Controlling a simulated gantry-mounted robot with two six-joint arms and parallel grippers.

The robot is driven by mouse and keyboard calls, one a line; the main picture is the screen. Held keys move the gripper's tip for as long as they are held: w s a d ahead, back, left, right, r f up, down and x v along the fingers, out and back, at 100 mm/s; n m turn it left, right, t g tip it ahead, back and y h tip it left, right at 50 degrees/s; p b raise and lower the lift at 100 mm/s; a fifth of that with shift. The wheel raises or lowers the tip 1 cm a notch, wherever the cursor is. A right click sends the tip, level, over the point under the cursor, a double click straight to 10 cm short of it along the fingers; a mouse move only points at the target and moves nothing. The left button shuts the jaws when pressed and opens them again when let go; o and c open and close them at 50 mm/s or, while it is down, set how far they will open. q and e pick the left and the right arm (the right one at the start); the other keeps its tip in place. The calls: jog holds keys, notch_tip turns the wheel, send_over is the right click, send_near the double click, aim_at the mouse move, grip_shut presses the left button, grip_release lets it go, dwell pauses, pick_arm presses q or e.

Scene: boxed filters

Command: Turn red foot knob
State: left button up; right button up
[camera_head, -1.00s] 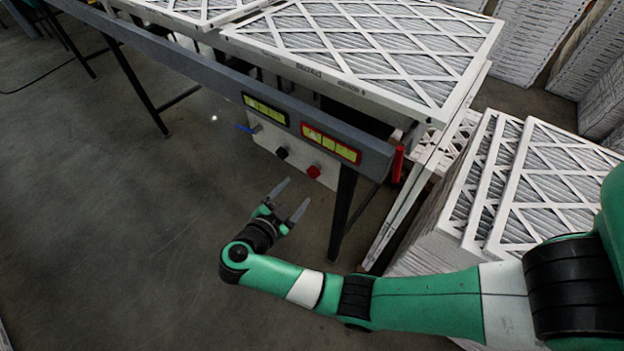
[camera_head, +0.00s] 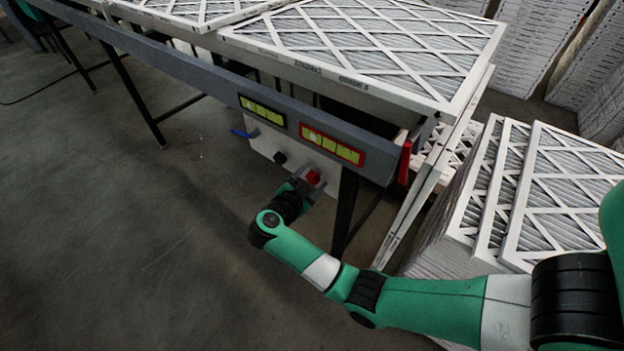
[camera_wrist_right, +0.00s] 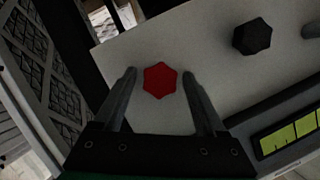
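The red knob (camera_head: 313,178) sits on a pale panel under the table's front rail. In the right wrist view the red knob (camera_wrist_right: 160,79) is a hexagon lying between the two fingers, with a visible gap on each side. My right gripper (camera_head: 309,186) is at the panel, its fingers spread around the knob. In the right wrist view the right gripper (camera_wrist_right: 158,76) is open. Whether the fingertips touch the panel cannot be told. My left gripper is in neither view.
A black knob (camera_head: 280,158) and a blue handle (camera_head: 243,133) are left of the red knob. A dark table leg (camera_head: 345,212) stands close to its right. Boxed filters (camera_head: 470,200) are stacked at the right. Open floor (camera_head: 130,240) lies to the left.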

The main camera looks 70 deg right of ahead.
grip_shut()
